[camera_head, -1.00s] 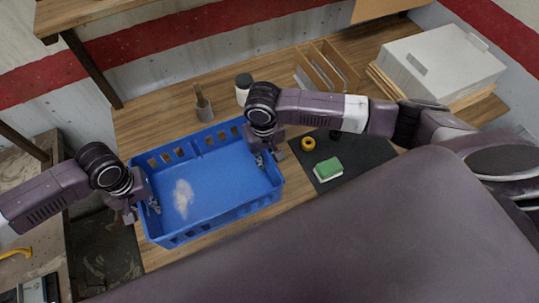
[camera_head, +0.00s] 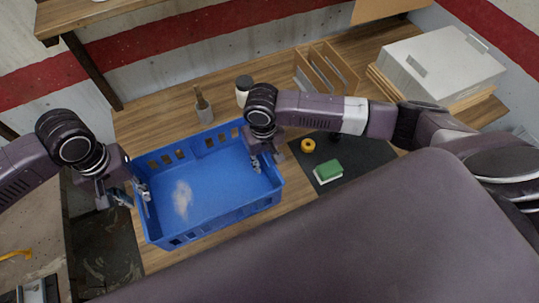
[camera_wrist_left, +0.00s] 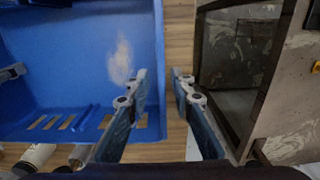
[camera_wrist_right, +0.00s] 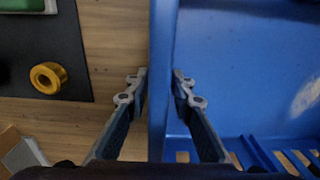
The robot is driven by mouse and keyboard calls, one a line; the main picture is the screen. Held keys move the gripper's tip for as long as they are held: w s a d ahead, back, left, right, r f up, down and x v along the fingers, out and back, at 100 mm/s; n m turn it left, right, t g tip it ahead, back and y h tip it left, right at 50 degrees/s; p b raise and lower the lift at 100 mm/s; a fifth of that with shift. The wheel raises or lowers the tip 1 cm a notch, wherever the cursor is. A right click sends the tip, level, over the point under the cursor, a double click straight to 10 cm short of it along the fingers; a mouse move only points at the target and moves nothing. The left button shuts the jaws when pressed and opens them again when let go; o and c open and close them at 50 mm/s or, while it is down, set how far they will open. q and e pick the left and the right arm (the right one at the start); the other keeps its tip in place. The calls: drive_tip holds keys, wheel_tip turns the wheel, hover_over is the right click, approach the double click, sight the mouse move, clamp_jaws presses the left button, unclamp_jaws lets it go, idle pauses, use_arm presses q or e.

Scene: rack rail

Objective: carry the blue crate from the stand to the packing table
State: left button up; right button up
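The blue crate (camera_head: 215,186) rests on the wooden packing table (camera_head: 147,127), with a pale smudge on its floor. My left gripper (camera_head: 133,194) is open at the crate's left end. In the left wrist view its fingers (camera_wrist_left: 160,77) are apart, one over the crate's inside and one outside, with the rim below between them. My right gripper (camera_head: 264,160) is at the crate's right end. In the right wrist view its fingers (camera_wrist_right: 160,76) are spread, one on each side of the crate wall (camera_wrist_right: 160,130).
A dark mat (camera_head: 352,160) with a yellow tape roll (camera_head: 308,145) and a green sponge (camera_head: 328,171) lies right of the crate. A brush (camera_head: 203,106), a jar (camera_head: 243,90), a wooden divider (camera_head: 325,68) and a white box (camera_head: 440,63) stand behind. A worn stand (camera_head: 30,235) is at left.

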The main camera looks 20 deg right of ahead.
wheel_tip(320, 180, up, 12)
idle(0.6)
idle(0.5)
